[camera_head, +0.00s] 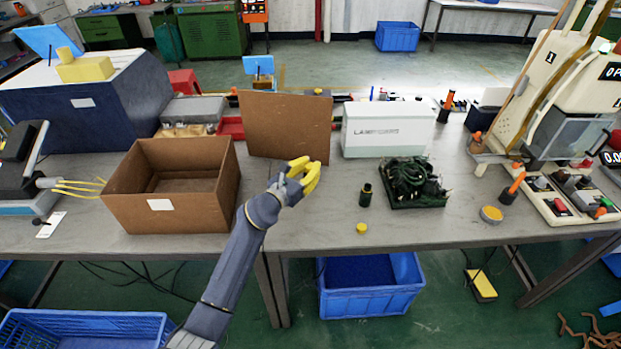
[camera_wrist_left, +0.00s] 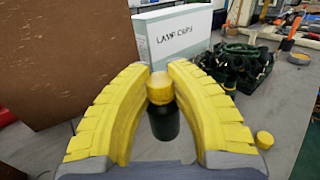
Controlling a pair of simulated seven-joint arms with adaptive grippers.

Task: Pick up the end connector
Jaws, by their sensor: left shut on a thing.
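My left gripper (camera_head: 308,176) has yellow fingers and is above the table, left of a dark cylinder (camera_head: 366,195). In the left wrist view its fingertips close on a small yellow round piece (camera_wrist_left: 160,88), likely the end connector. In the head view this piece is hidden by the fingers. My right gripper is not in view.
A brown open box (camera_head: 172,213) stands to the left and a brown panel (camera_head: 289,120) behind my gripper. A white box (camera_head: 388,130) and a heap of dark cables (camera_head: 411,180) are to the right.

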